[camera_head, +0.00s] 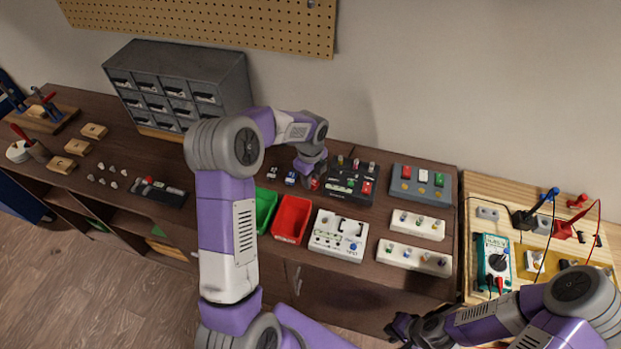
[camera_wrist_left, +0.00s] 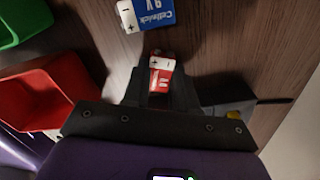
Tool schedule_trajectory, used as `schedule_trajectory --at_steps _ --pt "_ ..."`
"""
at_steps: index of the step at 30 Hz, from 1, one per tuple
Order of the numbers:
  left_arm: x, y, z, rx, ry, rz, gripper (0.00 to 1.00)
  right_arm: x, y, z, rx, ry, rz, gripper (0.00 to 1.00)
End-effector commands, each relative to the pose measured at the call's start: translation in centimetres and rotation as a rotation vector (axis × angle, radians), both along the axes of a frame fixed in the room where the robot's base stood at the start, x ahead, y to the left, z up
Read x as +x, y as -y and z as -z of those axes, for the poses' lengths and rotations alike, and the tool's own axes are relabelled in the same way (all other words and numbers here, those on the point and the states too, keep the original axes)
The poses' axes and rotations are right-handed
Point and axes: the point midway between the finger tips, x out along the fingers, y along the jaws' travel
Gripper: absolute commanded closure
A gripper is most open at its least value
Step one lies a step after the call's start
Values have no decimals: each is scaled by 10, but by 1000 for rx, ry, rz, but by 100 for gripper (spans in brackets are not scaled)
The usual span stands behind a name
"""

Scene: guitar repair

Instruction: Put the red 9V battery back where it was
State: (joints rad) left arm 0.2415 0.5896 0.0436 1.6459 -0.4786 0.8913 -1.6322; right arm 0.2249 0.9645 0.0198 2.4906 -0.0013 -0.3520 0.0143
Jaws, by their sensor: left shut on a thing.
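The red 9V battery (camera_wrist_left: 161,76), red and white with its terminal end showing, sits between the fingers of my left gripper (camera_wrist_left: 160,92) in the left wrist view. My left gripper (camera_head: 311,178) is shut on it. In the head view only a small red part of the battery (camera_head: 315,184) shows beside the fingers, over the dark bench. Whether the battery touches the bench is unclear. A blue 9V battery (camera_wrist_left: 146,14) lies just ahead of it on the bench. My right gripper (camera_head: 402,328) is low at the right, and its fingers are too dark to read.
A green bin (camera_head: 265,208) and a red bin (camera_head: 291,219) stand in front of my left gripper. A black board (camera_head: 346,198) is close on its right, with a white tester (camera_head: 338,235) in front. A grey drawer cabinet (camera_head: 178,62) stands behind left.

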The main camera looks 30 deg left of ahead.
Motion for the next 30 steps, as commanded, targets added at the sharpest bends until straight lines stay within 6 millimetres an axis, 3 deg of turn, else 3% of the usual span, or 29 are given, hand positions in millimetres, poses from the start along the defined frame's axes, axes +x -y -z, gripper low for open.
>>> schedule_trajectory --at_steps 9,10,14,23,30 --pt "0 0 3 0 1 0 100 0 0 2 0 0 0 100" --pt "0 0 2 0 1 0 68 0 0 1 0 0 0 100" --pt "0 0 2 0 1 0 48 0 0 1 0 0 0 100" --pt "0 0 1 0 1 0 47 0 0 0 0 0 0 100" --pt "1 0 -32 1 6 1 47 0 0 -8 0 0 0 100"
